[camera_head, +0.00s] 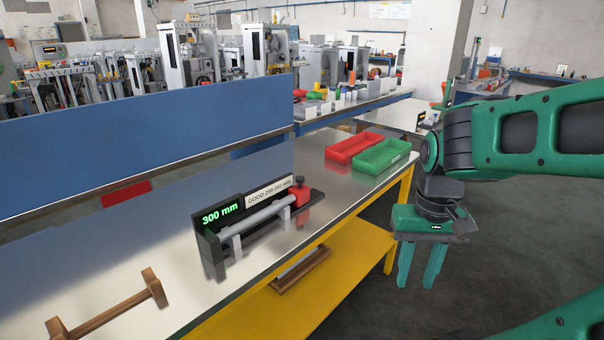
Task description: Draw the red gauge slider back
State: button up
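The red gauge slider (299,196) sits at the right end of a black gauge frame (209,240) on the metal table, with a dark knob on top. A grey rod (255,217) lies along the gauge, on light supports, its right end close to the slider; I cannot tell whether they touch. The display (220,214) reads "300 mm", beside a label starting "GOOD". My gripper (419,284) hangs to the right of the table, over the floor and apart from the gauge. Its two green fingers point down with a gap between them, and nothing shows between them.
A red tray (347,149) and a green tray (372,163) stand at the table's far right corner. A wooden holder (107,312) lies at the front left. A blue panel (140,122) runs behind. A yellow shelf (335,280) is below the tabletop.

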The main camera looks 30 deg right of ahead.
aim_at(302, 193)
jog(key=i, duration=0.95)
jog(key=u, duration=0.05)
